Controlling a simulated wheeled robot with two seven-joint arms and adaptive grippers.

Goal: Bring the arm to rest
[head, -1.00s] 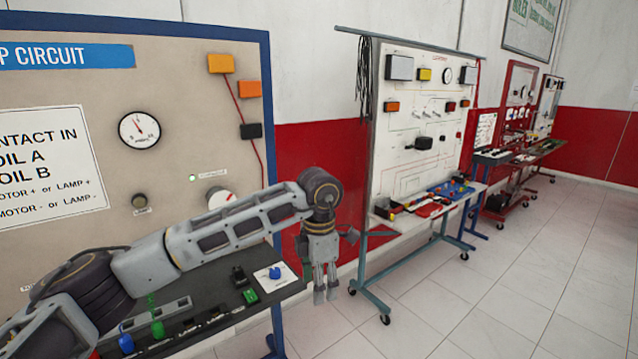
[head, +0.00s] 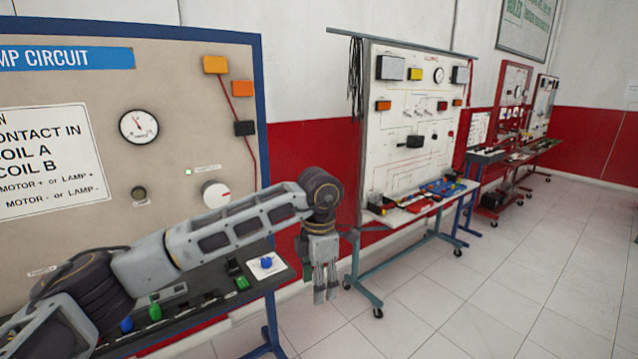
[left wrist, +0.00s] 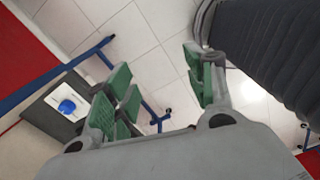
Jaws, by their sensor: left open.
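My left arm reaches in from the left in the head view, in front of the circuit panel. My left gripper (head: 326,284) hangs down at its end, open and empty, to the right of the panel's black shelf, over the floor. In the left wrist view the left gripper (left wrist: 165,95) shows its green finger pads spread apart with bare floor tiles between them. My right gripper is in neither view.
The circuit panel (head: 70,150) stands close on the left. Its shelf (head: 205,298) carries a blue knob (head: 267,263) and green parts. A white trainer board (head: 412,130) on a wheeled stand is behind the gripper. Open tiled floor (head: 480,300) lies to the right.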

